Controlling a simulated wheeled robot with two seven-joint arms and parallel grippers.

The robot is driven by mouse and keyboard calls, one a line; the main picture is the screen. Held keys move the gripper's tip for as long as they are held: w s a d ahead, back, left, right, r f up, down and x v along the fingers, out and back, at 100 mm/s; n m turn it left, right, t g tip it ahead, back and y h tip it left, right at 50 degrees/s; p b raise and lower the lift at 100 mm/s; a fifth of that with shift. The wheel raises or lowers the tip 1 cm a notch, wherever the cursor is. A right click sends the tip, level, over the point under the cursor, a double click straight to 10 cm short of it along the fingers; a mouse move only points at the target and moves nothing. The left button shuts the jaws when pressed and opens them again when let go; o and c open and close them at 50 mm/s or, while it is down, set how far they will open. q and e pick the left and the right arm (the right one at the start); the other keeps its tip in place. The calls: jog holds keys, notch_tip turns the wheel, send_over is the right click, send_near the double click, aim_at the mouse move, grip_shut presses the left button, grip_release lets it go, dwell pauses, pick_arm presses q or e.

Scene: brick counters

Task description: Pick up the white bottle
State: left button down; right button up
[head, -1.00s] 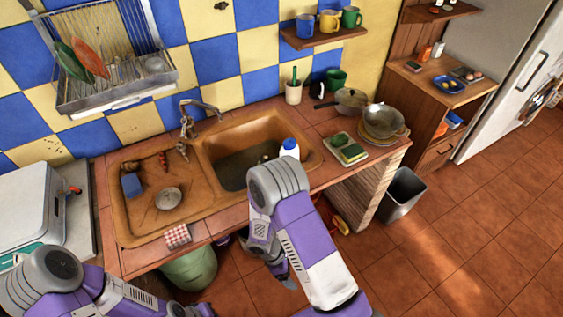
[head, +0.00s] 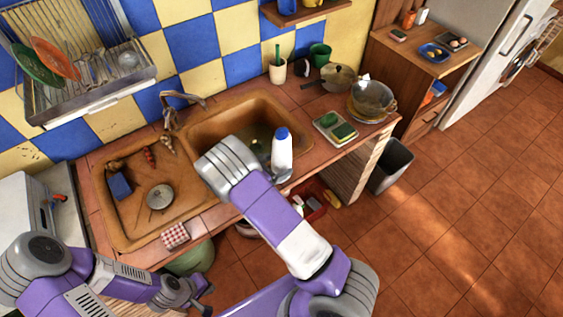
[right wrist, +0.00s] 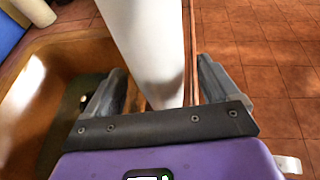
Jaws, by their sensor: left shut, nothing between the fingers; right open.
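The white bottle (head: 282,153) with a blue cap stands upright at the counter's front edge, right of the sink. It also fills the upper middle of the right wrist view (right wrist: 150,45). My right gripper (right wrist: 160,80) is open, with one finger on each side of the bottle's lower part; I cannot tell whether either finger touches it. In the head view my right arm comes up before the sink, and the gripper shows only partly at the bottle's base. My left gripper (head: 203,303) is shut and empty, low in front of the counter at the left.
The sink (head: 215,128) lies left of the bottle. A tray with sponges (head: 335,127) and a pan (head: 340,76) with stacked bowls (head: 371,98) stand to the right and behind. A checked cloth (head: 175,236) lies on the front edge.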

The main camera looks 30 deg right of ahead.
aim_at(274, 148)
jog(key=x, duration=0.2)
jog(key=shift+w+d+f, duration=0.1)
jog(key=shift+d, duration=0.35)
jog(key=c, duration=1.1)
jog(key=shift+o, duration=0.2)
notch_tip(274, 148, up, 10)
jog(key=shift+r+p, duration=0.1)
jog(key=shift+p, duration=0.3)
jog(key=shift+w+a+n+t+y+b, duration=0.1)
jog(key=shift+a+n+t+y+b, duration=0.35)
jog(key=shift+n+t+b, duration=0.4)
jog(key=s+a+r+n+t+y+b, duration=0.1)
jog(key=s+a+n+t+y+b, duration=0.1)
jog(key=a+n+t+y+b, duration=0.3)
jog(key=a+n+t+y, duration=0.3)
jog(key=a+n, duration=0.2)
jog(key=a, duration=0.1)
jog(key=shift+s+a+r, duration=0.3)
jog(key=shift+s+a, duration=0.05)
